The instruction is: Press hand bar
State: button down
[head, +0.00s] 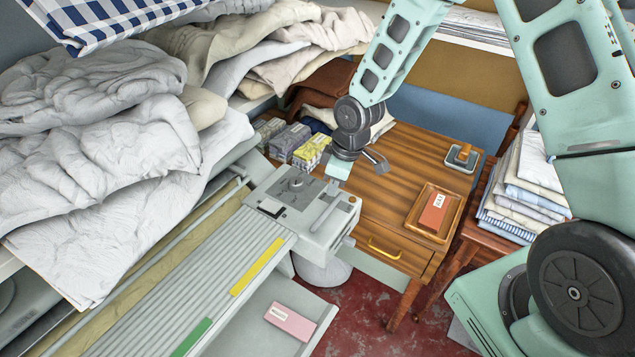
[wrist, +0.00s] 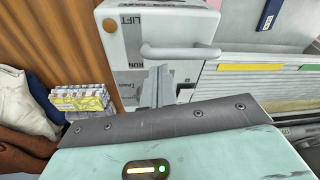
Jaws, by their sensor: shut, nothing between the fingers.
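In the wrist view, the box (wrist: 118,22) carries LIFT and RUN labels and a rounded grey hand bar (wrist: 182,52). My gripper (wrist: 157,84) is shut and empty, its fingertips just below the bar's left part in the picture. Whether they touch the bar I cannot tell. In the head view, my gripper (head: 342,168) is above and just beyond the box, beside the wooden table. The hand bar is hard to make out there.
The wooden table (head: 400,165) behind holds several small boxes (head: 290,143) and a tray with a red block (head: 433,212). Crumpled linen (head: 100,180) piles up at left. Folded cloths (head: 525,185) lie at right. Yellow (head: 257,266) and green strips mark the ribbed bed.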

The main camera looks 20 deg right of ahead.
jog(key=shift+s+d+f, duration=0.2)
jog(key=shift+s+d, duration=0.15)
jog(key=shift+s, duration=0.1)
jog(key=shift+s+d+f, duration=0.15)
jog(key=shift+s+d, duration=0.2)
jog(key=shift+s, duration=0.1)
jog(key=shift+w+a+r, duration=0.2)
jog(key=shift+w+a, duration=0.1)
notch_tip(320, 180, up, 9)
jog(key=s+d+b, duration=0.1)
jog(key=shift+s+r, duration=0.15)
jog(key=shift+s, duration=0.25)
dwell(0.4)
